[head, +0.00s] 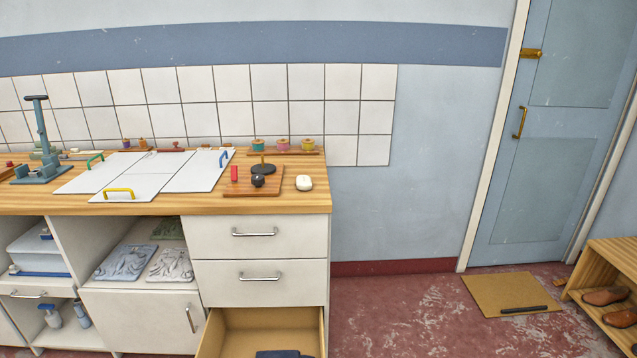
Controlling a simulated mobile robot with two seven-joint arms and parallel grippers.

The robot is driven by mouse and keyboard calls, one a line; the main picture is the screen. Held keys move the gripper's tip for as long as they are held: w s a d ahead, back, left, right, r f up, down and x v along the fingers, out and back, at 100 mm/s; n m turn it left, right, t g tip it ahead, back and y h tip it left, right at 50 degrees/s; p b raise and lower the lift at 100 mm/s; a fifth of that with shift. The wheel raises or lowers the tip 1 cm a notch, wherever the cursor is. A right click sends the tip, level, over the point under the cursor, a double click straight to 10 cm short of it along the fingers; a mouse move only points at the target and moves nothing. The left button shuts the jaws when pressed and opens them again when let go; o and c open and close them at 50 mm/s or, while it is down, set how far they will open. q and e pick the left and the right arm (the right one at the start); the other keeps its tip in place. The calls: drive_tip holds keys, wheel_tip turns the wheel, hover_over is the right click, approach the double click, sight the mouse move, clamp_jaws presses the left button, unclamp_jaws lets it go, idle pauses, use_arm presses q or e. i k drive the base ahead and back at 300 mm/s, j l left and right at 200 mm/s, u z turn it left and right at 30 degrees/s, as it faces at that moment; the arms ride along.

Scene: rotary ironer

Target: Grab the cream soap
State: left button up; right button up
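A small cream, rounded block that looks like the cream soap (304,183) lies on the wooden countertop (300,202) near its right end. It sits just right of a brown wooden board (254,187) and apart from it. Neither of my grippers shows in the head view, so their state is hidden.
The board holds a red block (234,173) and dark round items (258,181). White panels with coloured handles (130,180) lie to the left, near a blue-grey press (41,150). Below, the bottom drawer (262,320) stands open. A mat (510,295) lies before the door.

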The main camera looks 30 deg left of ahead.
sight(304, 183)
drive_tip(key=i, duration=2.3)
drive_tip(key=i+u, duration=0.25)
drive_tip(key=i, duration=0.2)
drive_tip(key=i+l+u, duration=0.3)
drive_tip(key=i, duration=0.15)
drive_tip(key=j+u, duration=0.1)
drive_tip(key=u, duration=1.3)
